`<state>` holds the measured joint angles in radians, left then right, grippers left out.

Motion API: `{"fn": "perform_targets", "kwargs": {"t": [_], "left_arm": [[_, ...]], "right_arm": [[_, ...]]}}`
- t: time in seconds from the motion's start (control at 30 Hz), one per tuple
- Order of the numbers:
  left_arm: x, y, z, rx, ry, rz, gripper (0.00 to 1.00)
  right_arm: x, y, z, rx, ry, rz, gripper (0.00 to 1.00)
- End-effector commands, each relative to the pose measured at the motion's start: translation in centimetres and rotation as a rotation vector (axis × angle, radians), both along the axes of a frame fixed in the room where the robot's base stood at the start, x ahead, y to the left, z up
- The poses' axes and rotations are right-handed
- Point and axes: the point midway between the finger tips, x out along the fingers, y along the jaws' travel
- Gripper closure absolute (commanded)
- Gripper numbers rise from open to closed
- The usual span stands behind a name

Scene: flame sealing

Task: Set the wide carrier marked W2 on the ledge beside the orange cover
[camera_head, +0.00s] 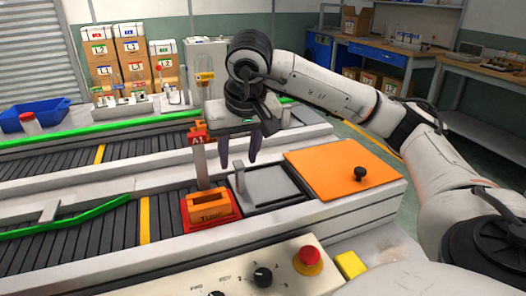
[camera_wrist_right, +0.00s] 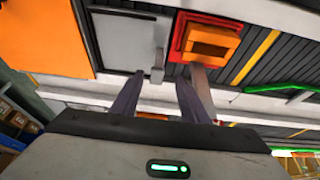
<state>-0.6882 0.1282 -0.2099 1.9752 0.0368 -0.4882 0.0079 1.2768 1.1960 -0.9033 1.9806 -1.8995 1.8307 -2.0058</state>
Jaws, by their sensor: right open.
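The orange cover (camera_head: 325,178), with a black knob, lies flat at the right of the near line; it also shows at the upper left in the right wrist view (camera_wrist_right: 42,38). A white ledge (camera_head: 345,218) runs along the cover's near side. I cannot make out a W2 mark on anything. My left gripper is out of view.
The grey plate (camera_head: 272,184) with an upright handle (camera_head: 239,177) lies between tray and cover. A post with a red-orange tag (camera_head: 198,132) stands behind the tray. A control panel with a red button (camera_head: 309,256) is in front. A blue bin (camera_head: 35,115) stands far left.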

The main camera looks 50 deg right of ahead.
Motion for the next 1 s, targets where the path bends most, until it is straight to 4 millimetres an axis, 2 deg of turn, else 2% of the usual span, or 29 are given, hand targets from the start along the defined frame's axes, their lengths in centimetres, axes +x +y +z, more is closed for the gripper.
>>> {"fn": "perform_targets", "kwargs": {"t": [0.33,0.63,0.87,0.9,1.0], "left_arm": [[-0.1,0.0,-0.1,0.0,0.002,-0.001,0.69],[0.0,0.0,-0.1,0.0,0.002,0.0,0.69],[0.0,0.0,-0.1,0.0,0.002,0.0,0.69],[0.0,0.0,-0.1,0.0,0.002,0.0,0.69],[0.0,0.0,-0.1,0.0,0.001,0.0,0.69]], "right_arm": [[1.5,-1.5,-4.1,0.0,0.002,0.0,0.59],[1.7,-1.6,-4.6,0.002,-0.001,0.001,0.59],[1.7,-1.6,-4.6,0.002,-0.001,0.001,0.96],[1.7,-1.6,-4.6,0.002,-0.001,0.001,1.0],[1.7,-1.6,-4.6,0.002,-0.001,0.001,1.0]]}}
